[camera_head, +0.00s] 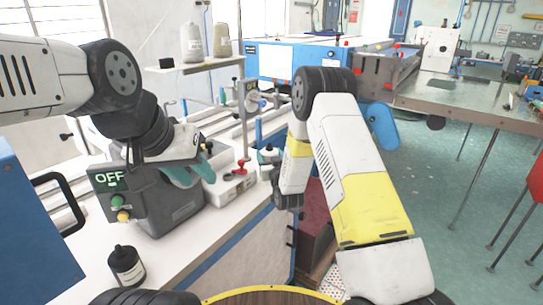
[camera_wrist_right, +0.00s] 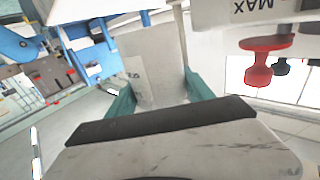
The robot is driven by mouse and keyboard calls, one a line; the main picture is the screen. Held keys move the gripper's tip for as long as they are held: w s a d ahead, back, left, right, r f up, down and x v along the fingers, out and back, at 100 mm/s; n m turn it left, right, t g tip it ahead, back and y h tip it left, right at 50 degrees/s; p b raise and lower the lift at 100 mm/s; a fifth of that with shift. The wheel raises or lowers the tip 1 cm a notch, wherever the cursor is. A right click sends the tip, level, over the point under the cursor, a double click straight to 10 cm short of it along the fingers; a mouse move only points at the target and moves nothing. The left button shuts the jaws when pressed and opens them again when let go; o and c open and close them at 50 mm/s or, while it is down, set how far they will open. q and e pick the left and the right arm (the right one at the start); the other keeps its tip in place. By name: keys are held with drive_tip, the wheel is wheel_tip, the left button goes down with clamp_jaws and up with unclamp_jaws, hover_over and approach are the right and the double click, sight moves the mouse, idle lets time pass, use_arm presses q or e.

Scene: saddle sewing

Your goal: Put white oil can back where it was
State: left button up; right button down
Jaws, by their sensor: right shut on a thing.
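My right gripper (camera_head: 262,160) is at the right edge of the white machine bench. In the right wrist view its two teal fingers (camera_wrist_right: 160,95) are shut on a whitish can with a small label, the white oil can (camera_wrist_right: 150,72). The can is hard to make out in the head view, where the gripper and arm cover that spot. My left gripper (camera_head: 194,162) hovers by the grey control box; its teal fingers look apart, with nothing visible between them.
The control box (camera_head: 150,205) reads OFF and has green and yellow buttons. A dark bottle (camera_head: 127,266) stands on the bench (camera_head: 185,250) at the front. A red knob (camera_head: 240,168) is left of my right gripper.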

sight(272, 150)
drive_tip(key=shift+w+d+f, duration=0.25)
drive_tip(key=shift+w+f, duration=0.75)
drive_tip(key=shift+w, duration=0.3)
drive_tip(key=shift+w+d+f, duration=0.2)
drive_tip(key=shift+w+f, duration=0.75)
drive_tip(key=shift+w, duration=0.3)
drive_tip(key=shift+f, duration=0.15)
drive_tip(key=shift+c, duration=2)
unclamp_jaws()
